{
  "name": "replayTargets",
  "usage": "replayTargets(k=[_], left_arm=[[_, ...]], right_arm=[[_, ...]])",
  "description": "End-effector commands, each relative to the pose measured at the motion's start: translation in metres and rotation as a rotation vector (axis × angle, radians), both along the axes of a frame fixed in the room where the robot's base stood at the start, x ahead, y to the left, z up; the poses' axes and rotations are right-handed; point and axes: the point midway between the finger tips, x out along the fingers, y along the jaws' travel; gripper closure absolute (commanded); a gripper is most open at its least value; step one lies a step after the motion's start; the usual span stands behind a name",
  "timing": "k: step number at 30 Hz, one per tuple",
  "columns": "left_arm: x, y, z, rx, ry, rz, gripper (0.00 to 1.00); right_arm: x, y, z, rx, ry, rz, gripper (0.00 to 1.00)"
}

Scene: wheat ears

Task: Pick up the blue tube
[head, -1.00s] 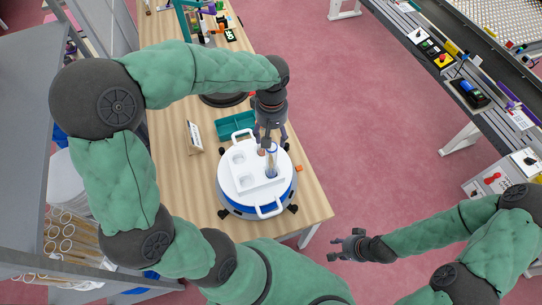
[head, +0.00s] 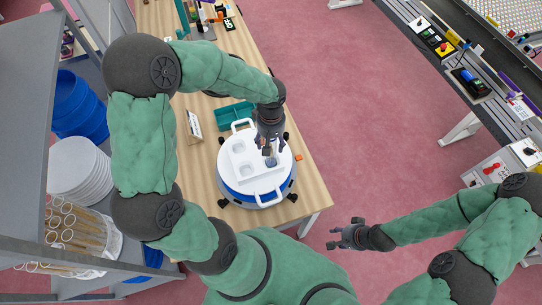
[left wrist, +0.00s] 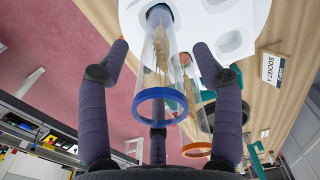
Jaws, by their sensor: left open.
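The blue tube, a clear tube with a blue rim (left wrist: 161,94) and a wheat ear inside, stands in a hole of the white tray. In the head view only a small part of it (head: 270,162) shows under my left gripper (head: 267,149). In the left wrist view my left gripper (left wrist: 160,55) is open, with its fingers spread on either side of the tube and not visibly closed on it. An orange-rimmed tube (left wrist: 196,149) stands close beside it, partly hidden by a finger. My right gripper (head: 345,236) is open and empty over the floor.
The white tray (head: 236,174) with handles and empty holes sits on a round blue-and-white base (head: 250,200) on the wooden table (head: 312,190). A teal box (head: 232,115) and a small sign (head: 194,126) are behind it. A grey shelf (head: 25,80) stands at left.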

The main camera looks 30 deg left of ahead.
Motion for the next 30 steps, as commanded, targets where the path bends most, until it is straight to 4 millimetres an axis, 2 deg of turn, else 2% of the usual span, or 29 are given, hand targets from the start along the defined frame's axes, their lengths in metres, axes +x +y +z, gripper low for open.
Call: replayTargets(k=[5, 6, 12, 13, 24, 30], left_arm=[[0.0, 0.0, 0.0, -0.001, -0.001, 0.0, 0.34], [0.0, 0.0, 0.0, -0.001, -0.001, 0.0, 0.37], [0.0, 0.0, 0.0, 0.0, 0.0, 0.0, 0.94], [0.0, 0.0, 0.0, 0.0, 0.0, 0.0, 1.0], [0.0, 0.0, 0.002, 0.0, -0.001, 0.0, 1.0], [0.001, 0.0, 0.027, 0.0, -0.006, 0.0, 1.0]], right_arm=[[0.0, 0.0, 0.0, 0.0, 0.0, 0.0, 0.6], [0.0, 0.0, 0.0, 0.0, 0.0, 0.0, 0.6], [0.0, 0.0, 0.0, 0.0, 0.0, 0.0, 0.6], [0.0, 0.0, 0.0, 0.0, 0.0, 0.0, 0.6], [0.0, 0.0, 0.0, 0.0, 0.0, 0.0, 0.6], [0.0, 0.0, 0.001, 0.0, 0.0, 0.0, 0.6]])
